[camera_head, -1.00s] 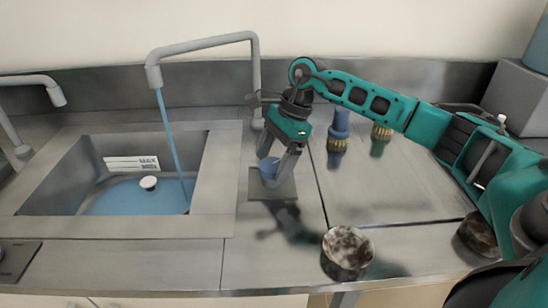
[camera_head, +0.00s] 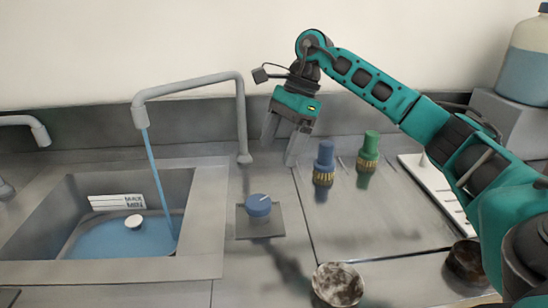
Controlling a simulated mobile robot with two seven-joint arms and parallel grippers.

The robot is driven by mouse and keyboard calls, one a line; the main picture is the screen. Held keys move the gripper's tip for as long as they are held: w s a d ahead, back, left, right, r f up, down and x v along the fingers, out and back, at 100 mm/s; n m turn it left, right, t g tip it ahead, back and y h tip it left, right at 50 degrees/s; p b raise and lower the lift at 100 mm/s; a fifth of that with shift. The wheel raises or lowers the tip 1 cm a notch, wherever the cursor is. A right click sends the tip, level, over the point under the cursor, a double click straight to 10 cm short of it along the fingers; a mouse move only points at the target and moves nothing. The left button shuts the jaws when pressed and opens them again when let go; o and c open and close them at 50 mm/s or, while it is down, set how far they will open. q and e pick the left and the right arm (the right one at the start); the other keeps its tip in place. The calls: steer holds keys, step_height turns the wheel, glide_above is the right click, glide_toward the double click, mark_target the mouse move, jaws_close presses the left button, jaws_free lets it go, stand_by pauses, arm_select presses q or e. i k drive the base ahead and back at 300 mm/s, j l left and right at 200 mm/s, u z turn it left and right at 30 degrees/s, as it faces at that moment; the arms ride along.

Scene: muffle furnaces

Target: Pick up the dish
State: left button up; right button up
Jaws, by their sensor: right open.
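A round dish (camera_head: 338,285) with a mottled brown and whitish inside sits at the front edge of the steel counter, just right of the picture's middle. A second, darker brown dish (camera_head: 467,262) stands to its right, partly hidden by my right arm. My right gripper (camera_head: 281,160) is open and empty. It points down in the air behind the blue knob (camera_head: 258,205), well behind and above the dishes. My left gripper is not in view.
A sink (camera_head: 110,215) with running water from a tap (camera_head: 190,90) is on the left. A blue brush (camera_head: 324,165) and a green brush (camera_head: 369,152) stand at the back. A white rack (camera_head: 435,190) and a large bottle (camera_head: 528,60) are at the right.

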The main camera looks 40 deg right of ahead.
mark_target(337, 284)
steer(key=k, duration=1)
